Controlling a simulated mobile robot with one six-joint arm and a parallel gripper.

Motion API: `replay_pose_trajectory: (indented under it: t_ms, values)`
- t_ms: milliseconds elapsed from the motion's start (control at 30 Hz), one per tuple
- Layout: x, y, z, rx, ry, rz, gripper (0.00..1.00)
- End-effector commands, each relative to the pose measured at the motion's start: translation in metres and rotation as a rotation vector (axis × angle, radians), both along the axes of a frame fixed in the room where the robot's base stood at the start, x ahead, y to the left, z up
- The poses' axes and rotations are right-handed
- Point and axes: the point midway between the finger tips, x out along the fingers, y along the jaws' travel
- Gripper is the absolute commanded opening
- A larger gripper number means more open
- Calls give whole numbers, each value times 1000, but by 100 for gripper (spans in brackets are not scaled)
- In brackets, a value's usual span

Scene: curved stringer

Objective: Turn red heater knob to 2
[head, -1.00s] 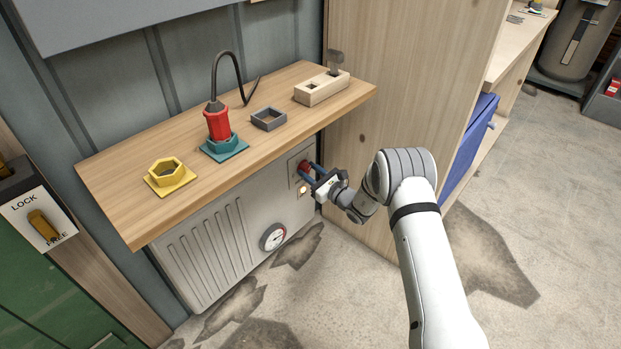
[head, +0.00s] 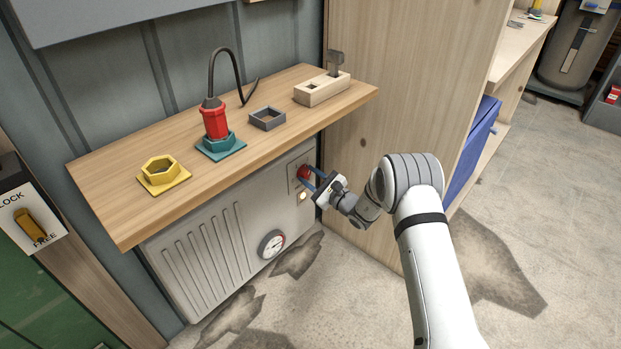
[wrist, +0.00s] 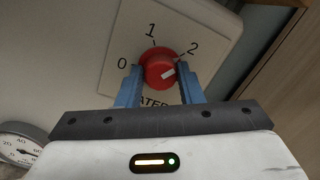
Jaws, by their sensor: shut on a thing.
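The red heater knob (wrist: 156,60) sits on a pale plate (wrist: 205,28) marked 0, 1 and 2. Its white mark lies right of the middle and slants up toward the 2. My gripper (wrist: 158,72) has its blue fingers on both sides of the knob, shut on it. In the head view the knob (head: 303,172) is at the heater's upper right, and my gripper (head: 313,181) reaches it from the right. The fingers hide parts of the knob's sides and the lettering below it.
The grey heater (head: 205,250) has a round gauge (head: 271,245) and a small lit lamp (head: 302,196) below the knob. A wooden shelf (head: 115,205) overhangs it, holding several objects. A wooden panel (head: 385,90) stands close to the right of my gripper. The floor in front is clear.

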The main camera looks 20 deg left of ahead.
Motion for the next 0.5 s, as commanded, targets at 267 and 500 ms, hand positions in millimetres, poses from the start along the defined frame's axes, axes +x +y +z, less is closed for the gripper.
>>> replay_pose_trajectory:
  t_ms: [267,500]
  values:
    - [-1,3,1,0,-1,5,42]
    - [-1,1,0,0,1,2,55]
